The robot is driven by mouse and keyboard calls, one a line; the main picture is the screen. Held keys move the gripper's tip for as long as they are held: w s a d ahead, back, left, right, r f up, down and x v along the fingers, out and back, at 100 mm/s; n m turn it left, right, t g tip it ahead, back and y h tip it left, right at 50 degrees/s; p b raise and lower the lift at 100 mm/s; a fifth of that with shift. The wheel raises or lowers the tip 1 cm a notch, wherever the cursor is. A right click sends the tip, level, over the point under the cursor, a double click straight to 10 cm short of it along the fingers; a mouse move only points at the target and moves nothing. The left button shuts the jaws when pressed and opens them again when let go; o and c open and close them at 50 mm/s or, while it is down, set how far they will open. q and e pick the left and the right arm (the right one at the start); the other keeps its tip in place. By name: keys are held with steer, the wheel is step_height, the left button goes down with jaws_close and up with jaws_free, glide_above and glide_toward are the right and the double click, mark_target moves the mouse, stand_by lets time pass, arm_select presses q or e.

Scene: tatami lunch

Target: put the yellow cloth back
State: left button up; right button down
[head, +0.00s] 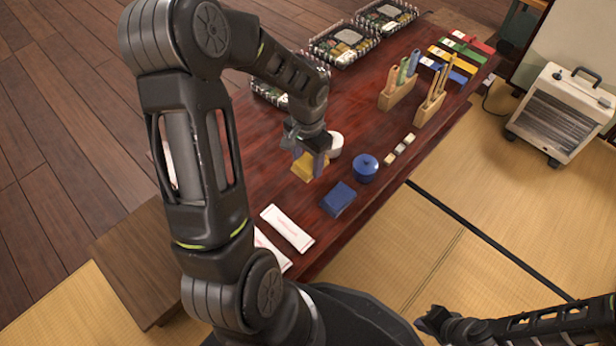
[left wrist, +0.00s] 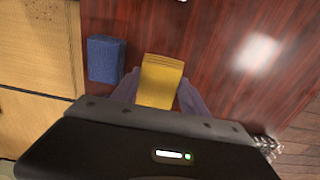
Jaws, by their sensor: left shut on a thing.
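The yellow cloth (head: 304,168) is a small folded block at the middle of the dark red table (head: 262,185). My left gripper (head: 308,163) comes down over it from above, with a finger on either side, and is shut on it. In the left wrist view the yellow cloth (left wrist: 161,82) shows between the two fingers of my left gripper (left wrist: 160,90). I cannot tell whether the cloth touches the table. A folded blue cloth (head: 338,199) lies to its right; it also shows in the left wrist view (left wrist: 106,59). My right gripper (head: 432,322) is low at the right, away from the table.
A blue lidded pot (head: 365,168) stands near the blue cloth, and a white round item (head: 335,145) is behind my gripper. White packets (head: 288,229) lie in front. Utensil holders (head: 397,92) and bento trays (head: 343,43) stand further back. A heater (head: 562,112) stands right.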

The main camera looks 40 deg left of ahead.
arm_select(q)
steer(key=shift+f, duration=0.3)
steer(key=shift+f+b, duration=1.1)
steer(key=shift+f, duration=1.4)
steer(key=shift+f, duration=0.1)
steer(key=shift+f, duration=0.15)
steer(key=o, duration=1.3)
